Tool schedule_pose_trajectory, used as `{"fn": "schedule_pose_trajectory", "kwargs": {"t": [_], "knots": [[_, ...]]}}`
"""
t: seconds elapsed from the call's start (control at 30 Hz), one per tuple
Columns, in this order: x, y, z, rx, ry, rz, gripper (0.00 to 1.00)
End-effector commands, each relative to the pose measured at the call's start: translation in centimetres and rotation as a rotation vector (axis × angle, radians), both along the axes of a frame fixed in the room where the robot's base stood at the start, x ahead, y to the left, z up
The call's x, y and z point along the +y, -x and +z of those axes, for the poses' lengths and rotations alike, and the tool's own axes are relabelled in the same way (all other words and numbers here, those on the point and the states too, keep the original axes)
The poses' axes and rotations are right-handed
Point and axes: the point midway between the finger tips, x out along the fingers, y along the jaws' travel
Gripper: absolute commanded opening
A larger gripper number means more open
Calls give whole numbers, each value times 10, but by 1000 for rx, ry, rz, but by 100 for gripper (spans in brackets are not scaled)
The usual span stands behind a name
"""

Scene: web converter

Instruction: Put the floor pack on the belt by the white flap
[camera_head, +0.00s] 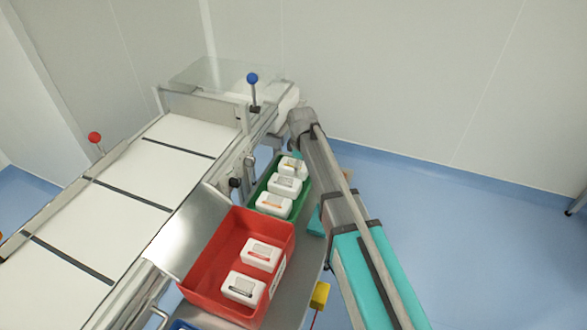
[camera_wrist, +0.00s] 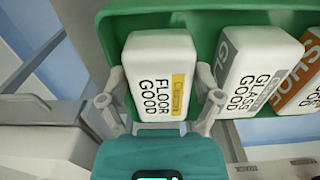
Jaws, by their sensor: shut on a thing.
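The floor pack (camera_wrist: 158,65) is a white block with a yellow patch and the words FLOOR GOOD. It stands at the left end of the green bin in the wrist view. My gripper (camera_wrist: 165,82) has one finger on each side of it and is shut on it. In the head view the floor pack (camera_head: 292,167) is at the far end of the green bin (camera_head: 255,189), and my gripper there is mostly hidden by the arm. The white belt (camera_head: 125,182) with black cross lines runs at left. I cannot clearly tell which part is the white flap.
The glass pack (camera_wrist: 255,70) stands close beside the floor pack, with an orange-marked pack (camera_wrist: 303,75) beyond. A red bin (camera_head: 205,262) with two white packs is nearer. A blue-knobbed lever (camera_head: 253,90) and a clear guard (camera_head: 215,72) stand at the belt's far end.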

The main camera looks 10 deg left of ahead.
Motion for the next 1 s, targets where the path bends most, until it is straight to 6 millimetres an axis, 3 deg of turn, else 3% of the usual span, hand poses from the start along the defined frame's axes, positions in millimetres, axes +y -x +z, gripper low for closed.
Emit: {"fn": "schedule_pose_trajectory", "kwargs": {"t": [0.47,0.8,1.0], "knots": [[0,0,8,0,0,0,25],[0,0,35,0,0,0,25],[-10,18,58,0,0,0,25]]}}
